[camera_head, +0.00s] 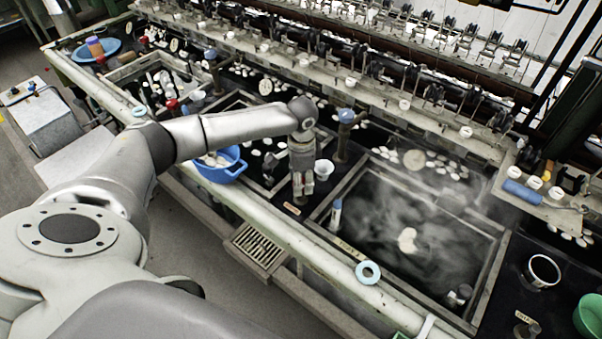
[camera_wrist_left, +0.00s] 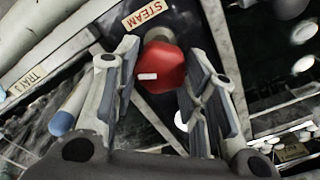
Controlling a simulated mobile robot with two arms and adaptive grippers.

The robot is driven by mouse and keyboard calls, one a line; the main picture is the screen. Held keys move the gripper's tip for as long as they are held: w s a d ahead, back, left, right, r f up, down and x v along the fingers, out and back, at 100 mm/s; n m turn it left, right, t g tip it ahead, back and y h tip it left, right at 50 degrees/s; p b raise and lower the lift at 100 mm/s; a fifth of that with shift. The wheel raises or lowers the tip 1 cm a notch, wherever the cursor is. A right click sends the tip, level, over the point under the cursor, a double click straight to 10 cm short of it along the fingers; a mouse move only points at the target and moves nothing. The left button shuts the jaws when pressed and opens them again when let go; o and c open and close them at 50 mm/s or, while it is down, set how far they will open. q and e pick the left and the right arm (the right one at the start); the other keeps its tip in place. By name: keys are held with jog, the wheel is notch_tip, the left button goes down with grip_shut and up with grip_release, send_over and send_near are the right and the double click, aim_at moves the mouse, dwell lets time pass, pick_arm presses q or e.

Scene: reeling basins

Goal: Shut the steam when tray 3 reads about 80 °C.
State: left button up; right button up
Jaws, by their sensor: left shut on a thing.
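In the left wrist view a round red steam knob (camera_wrist_left: 162,68) with a small white mark sits beside a label reading STEAM (camera_wrist_left: 145,14). My left gripper (camera_wrist_left: 165,85) is shut on this knob, a finger on either side. In the head view the gripper (camera_head: 302,197) points down at the left edge of the steaming tray 3 basin (camera_head: 328,200), and the knob is mostly hidden. A white, blue-topped stick, seemingly the thermometer (camera_head: 336,214), stands in the basin's near left corner. Its reading is too small to tell. My right gripper is not in view.
Steam drifts over the dark water, where a pale clump (camera_head: 407,240) floats. A blue bowl (camera_head: 221,165) stands left of the gripper. A pale blue ring (camera_head: 367,272) lies on the front rail. The reeling machine (camera_head: 400,105) runs along the back.

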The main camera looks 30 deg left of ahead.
pick_arm(q)
jog(key=shift+d+m+p, duration=0.1)
jog(key=shift+m+p, duration=0.85)
jog(key=shift+m, duration=1.15)
jog(key=o, duration=1)
notch_tip(320, 180, up, 12)
